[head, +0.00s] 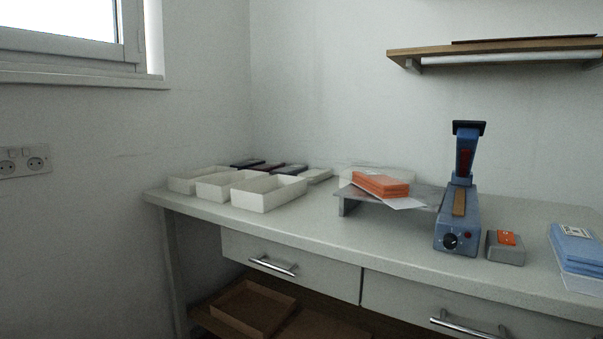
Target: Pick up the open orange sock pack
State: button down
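An orange sock pack (380,183) lies on a low grey metal stand (427,194) on the counter. A clear film flap shows behind the orange block and a white sheet (404,203) sticks out from under its front right edge. The far side of the pack is hidden. My gripper is not in view, and nothing touches the pack.
A blue sealer (457,208) with a raised arm stands close to the right of the stand. Beside it are a grey box with an orange top (505,247) and a blue pack (575,246). White trays (270,194) stand left. A shelf (490,53) hangs above.

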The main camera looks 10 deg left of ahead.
aim_at(394, 192)
jog(key=u, duration=1.35)
jog(key=i, duration=0.9)
jog(key=z, duration=0.5)
jog(key=i, duration=0.65)
jog(key=z, duration=0.3)
